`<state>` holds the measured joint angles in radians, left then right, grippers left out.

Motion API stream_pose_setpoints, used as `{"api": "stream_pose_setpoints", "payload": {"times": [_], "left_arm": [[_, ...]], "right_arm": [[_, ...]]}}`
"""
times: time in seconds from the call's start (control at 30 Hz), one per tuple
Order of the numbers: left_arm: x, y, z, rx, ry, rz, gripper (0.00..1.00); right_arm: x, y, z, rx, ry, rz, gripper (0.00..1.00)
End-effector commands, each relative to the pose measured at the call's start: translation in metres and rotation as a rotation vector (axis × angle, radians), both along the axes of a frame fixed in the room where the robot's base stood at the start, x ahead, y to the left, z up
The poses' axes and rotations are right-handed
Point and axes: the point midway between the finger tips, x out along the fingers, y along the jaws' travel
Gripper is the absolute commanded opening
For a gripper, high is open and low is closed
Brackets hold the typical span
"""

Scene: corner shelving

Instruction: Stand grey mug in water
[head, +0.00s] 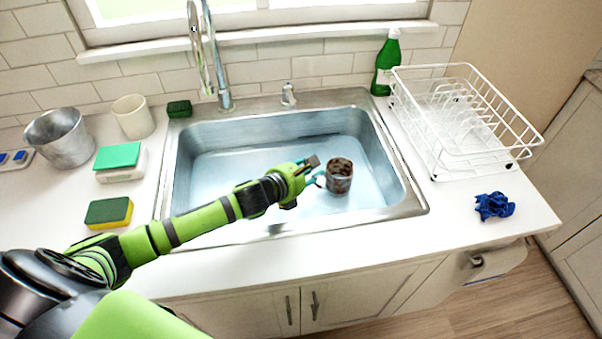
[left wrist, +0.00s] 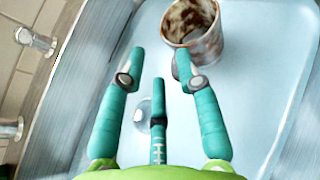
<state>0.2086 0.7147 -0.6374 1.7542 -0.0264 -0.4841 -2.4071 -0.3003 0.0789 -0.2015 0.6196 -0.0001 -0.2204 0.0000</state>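The grey mug (head: 340,177), stained brown, stands in the right part of the sink (head: 392,140), with its opening up. The sink's bottom looks pale blue, like shallow water. My left gripper (head: 314,170) reaches over the sink, just left of the mug. In the left wrist view its teal fingers (left wrist: 159,62) are apart with nothing between them. There the mug (left wrist: 205,44) is beyond the right fingertip, which overlaps its lower edge; I cannot tell whether they touch. The mug's handle cannot be made out. My right gripper is not in view.
A faucet (head: 222,85) rises behind the sink. A metal pot (head: 60,140), a cream cup (head: 133,117) and sponges (head: 109,212) are on the left counter. A white dish rack (head: 470,168), green bottle (head: 386,65) and blue cloth (head: 494,206) are on the right.

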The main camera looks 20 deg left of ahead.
Motion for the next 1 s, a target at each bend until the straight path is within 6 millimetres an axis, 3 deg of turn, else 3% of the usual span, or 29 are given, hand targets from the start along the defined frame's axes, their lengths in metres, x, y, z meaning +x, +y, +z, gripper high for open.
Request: {"api": "stream_pose_setpoints", "payload": {"times": [0.1,0.3,0.9,1.0], "left_arm": [[-0.018,0.005,0.007,0.003,0.000,-0.002,0.33],[-0.035,0.009,0.016,0.000,0.001,0.000,0.33],[-0.038,0.009,0.019,-0.001,-0.001,0.000,0.33],[-0.038,0.009,0.028,0.000,-0.001,0.000,0.33]], "right_arm": [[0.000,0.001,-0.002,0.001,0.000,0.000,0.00],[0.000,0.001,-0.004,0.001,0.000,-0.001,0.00],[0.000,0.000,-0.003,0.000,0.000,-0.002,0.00],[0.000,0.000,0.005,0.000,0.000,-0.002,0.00]]}}
